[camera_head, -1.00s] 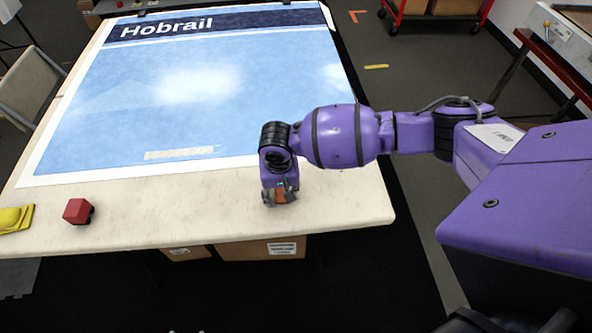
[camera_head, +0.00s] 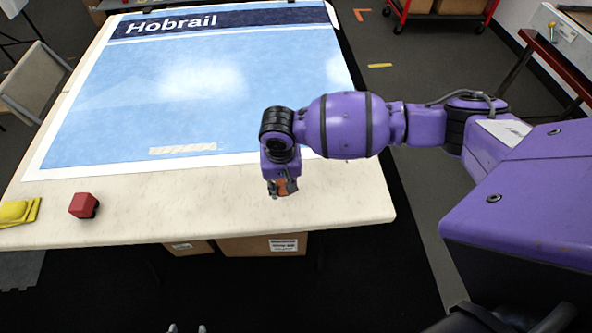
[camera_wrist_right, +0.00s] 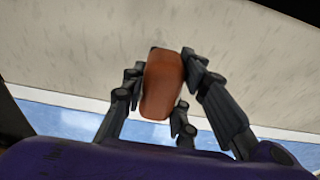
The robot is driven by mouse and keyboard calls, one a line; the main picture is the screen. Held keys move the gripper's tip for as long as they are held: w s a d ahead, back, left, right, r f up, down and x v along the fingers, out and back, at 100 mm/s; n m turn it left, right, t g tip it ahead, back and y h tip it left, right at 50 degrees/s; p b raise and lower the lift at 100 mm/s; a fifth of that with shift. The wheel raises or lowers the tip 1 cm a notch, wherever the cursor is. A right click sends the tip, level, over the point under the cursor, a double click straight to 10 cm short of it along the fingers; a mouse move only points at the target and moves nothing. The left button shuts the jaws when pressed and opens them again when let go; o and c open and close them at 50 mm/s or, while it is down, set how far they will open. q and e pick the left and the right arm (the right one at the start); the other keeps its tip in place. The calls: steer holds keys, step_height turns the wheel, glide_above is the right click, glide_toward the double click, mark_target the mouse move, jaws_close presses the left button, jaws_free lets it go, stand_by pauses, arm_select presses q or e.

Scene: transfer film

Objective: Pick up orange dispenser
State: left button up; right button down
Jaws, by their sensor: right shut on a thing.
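The orange dispenser (camera_wrist_right: 162,85) is between the dark fingers of my right gripper (camera_wrist_right: 160,92) in the right wrist view. My right gripper is shut on it. In the head view the right gripper (camera_head: 281,187) is over the near part of the table (camera_head: 200,215), and only a small bit of the orange dispenser (camera_head: 281,186) shows between its fingers. The dispenser appears held a little above the tabletop. My left gripper is not clearly in view.
A large blue printed sheet marked Hobrail (camera_head: 190,90) covers most of the table. A red dispenser (camera_head: 83,205) and a yellow cloth-like item (camera_head: 18,212) lie at the near left. Cardboard boxes (camera_head: 255,244) stand beneath the table. The tabletop between the red item and my gripper is clear.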

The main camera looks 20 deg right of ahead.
mark_target(282, 187)
steer(key=s+r, duration=0.2)
steer(key=r, duration=0.1)
steer(key=s+a+r, duration=0.1)
steer(key=r, duration=0.1)
steer(key=shift+s+p, duration=0.15)
steer(key=shift+p, duration=0.25)
arm_select(q)
steer(key=shift+w+d+r+p, duration=0.2)
steer(key=shift+w+d+r, duration=0.15)
steer(key=shift+r, duration=0.15)
steer(key=shift+w+d+r+p, duration=0.2)
steer(key=shift+w+d+r, duration=0.15)
steer(key=shift+r, duration=0.15)
arm_select(e)
steer(key=s+a+r, duration=0.2)
steer(key=s+r, duration=0.1)
steer(key=s, duration=0.6)
steer(key=shift+a+r, duration=0.25)
steer(key=shift+r, duration=0.05)
